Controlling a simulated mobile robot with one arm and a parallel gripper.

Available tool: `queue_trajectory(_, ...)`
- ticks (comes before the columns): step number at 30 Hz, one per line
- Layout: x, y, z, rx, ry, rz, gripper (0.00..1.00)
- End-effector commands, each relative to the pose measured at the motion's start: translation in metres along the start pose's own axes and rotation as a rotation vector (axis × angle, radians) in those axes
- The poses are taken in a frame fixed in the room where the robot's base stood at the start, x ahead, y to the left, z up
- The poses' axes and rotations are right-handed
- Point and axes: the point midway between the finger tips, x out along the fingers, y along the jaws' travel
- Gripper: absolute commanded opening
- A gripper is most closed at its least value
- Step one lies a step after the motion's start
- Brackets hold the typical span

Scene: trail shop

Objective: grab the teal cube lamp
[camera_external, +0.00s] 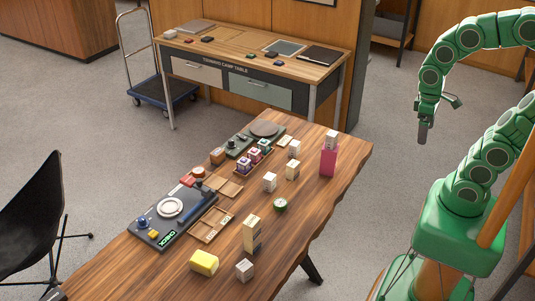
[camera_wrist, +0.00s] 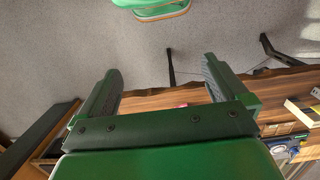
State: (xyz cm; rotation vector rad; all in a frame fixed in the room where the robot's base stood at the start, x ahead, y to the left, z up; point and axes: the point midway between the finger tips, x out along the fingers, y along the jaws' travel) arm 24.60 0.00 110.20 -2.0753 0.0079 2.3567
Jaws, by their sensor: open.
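A small teal-green cube (camera_external: 265,146), which looks like the teal cube lamp, stands at the far end of a short row with two purple cubes in a wooden tray (camera_external: 239,174) on the wooden table. It is too small to make out details, and I cannot pick it out in the wrist view. My gripper (camera_external: 424,131) hangs in the air right of the table, well apart from the cube. In the wrist view my gripper (camera_wrist: 162,88) has its two fingers wide apart with nothing between them.
A camp table (camera_external: 258,68) stands behind. Open floor lies right of the table.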

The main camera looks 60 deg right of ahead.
Motion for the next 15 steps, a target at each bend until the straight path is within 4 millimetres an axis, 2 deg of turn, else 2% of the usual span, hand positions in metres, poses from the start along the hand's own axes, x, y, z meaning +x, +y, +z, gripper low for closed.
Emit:
queue_trajectory(3, 0.007, 0.001, 0.018, -0.003, -0.022, -0.001, 1.00)
queue_trajectory(9, 0.010, 0.001, 0.026, -0.005, -0.031, -0.002, 1.00)
queue_trajectory(15, 0.010, 0.001, 0.025, -0.005, -0.031, -0.002, 0.74)
